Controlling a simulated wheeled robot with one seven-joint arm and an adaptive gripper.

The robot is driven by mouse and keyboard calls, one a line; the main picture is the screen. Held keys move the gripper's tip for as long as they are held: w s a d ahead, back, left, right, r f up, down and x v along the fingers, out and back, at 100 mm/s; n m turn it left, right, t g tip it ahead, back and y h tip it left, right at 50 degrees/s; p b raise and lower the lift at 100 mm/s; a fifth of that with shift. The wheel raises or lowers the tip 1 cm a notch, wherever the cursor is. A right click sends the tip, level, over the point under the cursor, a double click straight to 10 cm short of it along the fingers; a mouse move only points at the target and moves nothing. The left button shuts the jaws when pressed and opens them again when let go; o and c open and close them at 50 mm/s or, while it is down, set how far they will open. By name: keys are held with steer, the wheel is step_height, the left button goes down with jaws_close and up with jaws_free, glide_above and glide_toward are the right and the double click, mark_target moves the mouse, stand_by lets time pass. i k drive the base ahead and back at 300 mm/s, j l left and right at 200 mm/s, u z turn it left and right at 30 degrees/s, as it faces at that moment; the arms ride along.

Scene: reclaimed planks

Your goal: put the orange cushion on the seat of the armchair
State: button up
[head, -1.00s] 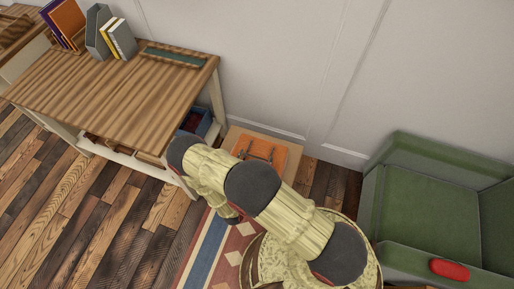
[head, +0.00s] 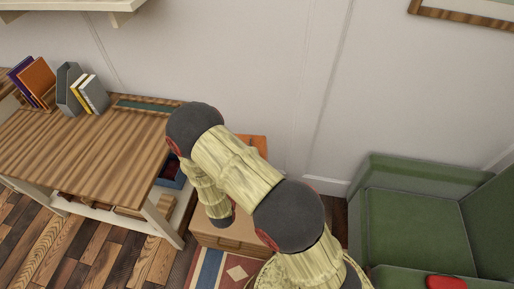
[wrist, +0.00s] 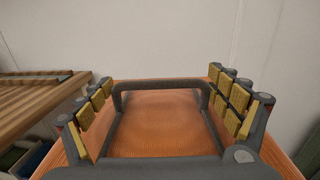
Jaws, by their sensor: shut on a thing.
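The orange cushion (head: 256,142) shows in the head view just beyond my arm, in front of the wall, mostly hidden by the arm. In the wrist view the cushion (wrist: 165,125) fills the space between and below my fingers. My gripper (wrist: 162,84) is shut on the cushion and holds it above the low wooden box. In the head view the gripper is hidden behind my arm. The green armchair (head: 370,205) stands at the right, and its seat (head: 415,230) is bare.
A red object (head: 446,283) lies on the armchair's near arm. A wooden table (head: 85,145) with books and a grey holder stands at the left. A blue bin (head: 172,178) sits under it. The low box (head: 225,242) is below my arm. A patterned rug (head: 210,270) lies in front.

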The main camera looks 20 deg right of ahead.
mark_target(415, 242)
steer(key=z, duration=0.9)
steer(key=l+z, duration=0.1)
steer(key=z, duration=0.35)
steer(key=k+z, duration=0.1)
steer(key=z, duration=0.35)
steer(key=l+z, duration=0.1)
steer(key=z, duration=1.2)
steer(key=l+z, duration=0.1)
steer(key=z, duration=0.35)
